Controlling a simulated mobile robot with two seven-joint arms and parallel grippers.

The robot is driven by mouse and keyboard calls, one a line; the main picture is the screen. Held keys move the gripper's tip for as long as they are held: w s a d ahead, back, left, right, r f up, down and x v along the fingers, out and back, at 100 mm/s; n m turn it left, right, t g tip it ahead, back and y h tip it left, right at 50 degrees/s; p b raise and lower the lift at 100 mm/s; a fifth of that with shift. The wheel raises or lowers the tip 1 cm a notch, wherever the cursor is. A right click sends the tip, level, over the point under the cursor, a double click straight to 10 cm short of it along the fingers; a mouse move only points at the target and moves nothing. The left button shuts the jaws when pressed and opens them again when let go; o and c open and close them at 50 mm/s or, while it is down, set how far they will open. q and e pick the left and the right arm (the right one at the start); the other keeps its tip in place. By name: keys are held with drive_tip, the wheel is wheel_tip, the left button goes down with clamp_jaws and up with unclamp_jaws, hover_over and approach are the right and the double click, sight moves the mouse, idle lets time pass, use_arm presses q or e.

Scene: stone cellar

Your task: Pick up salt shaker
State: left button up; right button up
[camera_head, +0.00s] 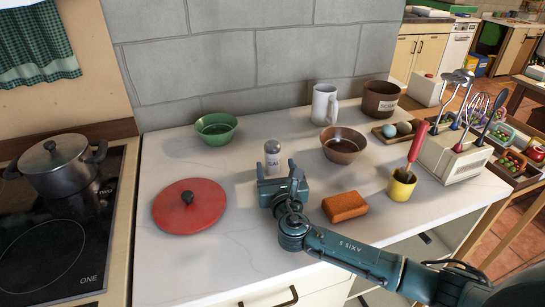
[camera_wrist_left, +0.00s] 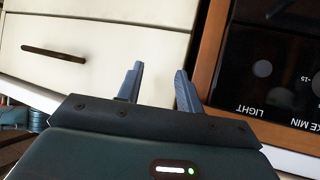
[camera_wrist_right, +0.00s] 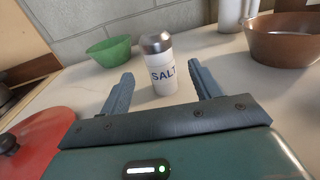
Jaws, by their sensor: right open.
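The salt shaker (camera_head: 272,157) is white with a metal cap and stands upright on the counter in the head view. In the right wrist view the salt shaker (camera_wrist_right: 159,66) shows its "SALT" lettering and stands just beyond and between the fingertips. My right gripper (camera_head: 281,177) is open and empty, low in front of the shaker; its two fingers also show in the right wrist view (camera_wrist_right: 161,80). My left gripper (camera_wrist_left: 158,75) is open and empty in the left wrist view, in front of a cream drawer front and an oven panel. It is not in the head view.
A red lid (camera_head: 189,206) lies left of the shaker, and a green bowl (camera_head: 216,130) stands behind left. A brown bowl (camera_head: 343,146), white mug (camera_head: 324,104), orange sponge (camera_head: 344,206) and yellow pot (camera_head: 402,186) are to the right. A stone wall (camera_head: 210,60) backs the counter.

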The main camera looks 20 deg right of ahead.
sight(274, 160)
drive_tip(key=shift+w+d, duration=0.2)
drive_tip(key=shift+w, duration=1.35)
drive_tip(key=c, duration=1.2)
